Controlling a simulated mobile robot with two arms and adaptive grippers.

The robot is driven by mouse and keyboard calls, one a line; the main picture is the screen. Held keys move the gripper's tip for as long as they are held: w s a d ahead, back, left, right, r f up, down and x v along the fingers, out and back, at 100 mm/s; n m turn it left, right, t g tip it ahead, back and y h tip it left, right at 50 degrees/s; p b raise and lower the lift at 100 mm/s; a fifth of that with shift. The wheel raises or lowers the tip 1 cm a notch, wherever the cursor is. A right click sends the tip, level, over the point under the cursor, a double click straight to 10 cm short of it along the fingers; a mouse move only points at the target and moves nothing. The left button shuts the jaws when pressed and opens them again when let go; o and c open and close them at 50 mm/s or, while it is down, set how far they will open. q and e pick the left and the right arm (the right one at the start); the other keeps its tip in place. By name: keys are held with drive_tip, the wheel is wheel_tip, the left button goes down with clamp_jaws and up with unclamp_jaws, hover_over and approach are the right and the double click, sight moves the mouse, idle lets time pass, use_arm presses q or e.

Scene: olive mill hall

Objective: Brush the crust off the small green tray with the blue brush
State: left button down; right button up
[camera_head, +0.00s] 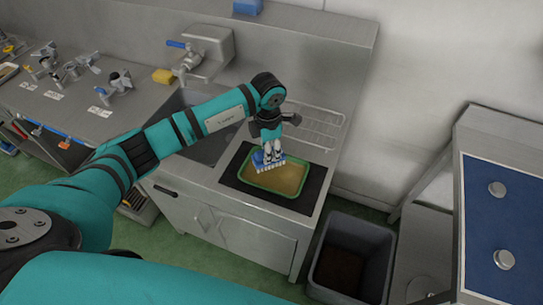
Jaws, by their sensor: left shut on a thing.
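The small green tray (291,188) lies on a black mat (312,191) on the steel counter beside the sink. Its inside is covered with a yellow-brown layer of crust (287,178). My left gripper (268,148) is above the left part of the tray, pointing down, and is shut on the blue brush (258,159). The brush's pale bristles point down at the tray's left side; I cannot tell whether they touch the crust. My right gripper is not in view.
A sink (205,140) with a blue-handled tap is left of the tray. A wire rack (318,128) lies behind it. A grey bin (350,260) stands on the floor at the right. A yellow sponge (163,76) lies beyond the sink.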

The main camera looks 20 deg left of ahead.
use_arm(q)
drive_tip(key=shift+w+a+r+p, duration=0.15)
drive_tip(key=shift+r+p, duration=0.3)
drive_tip(key=shift+r, duration=0.95)
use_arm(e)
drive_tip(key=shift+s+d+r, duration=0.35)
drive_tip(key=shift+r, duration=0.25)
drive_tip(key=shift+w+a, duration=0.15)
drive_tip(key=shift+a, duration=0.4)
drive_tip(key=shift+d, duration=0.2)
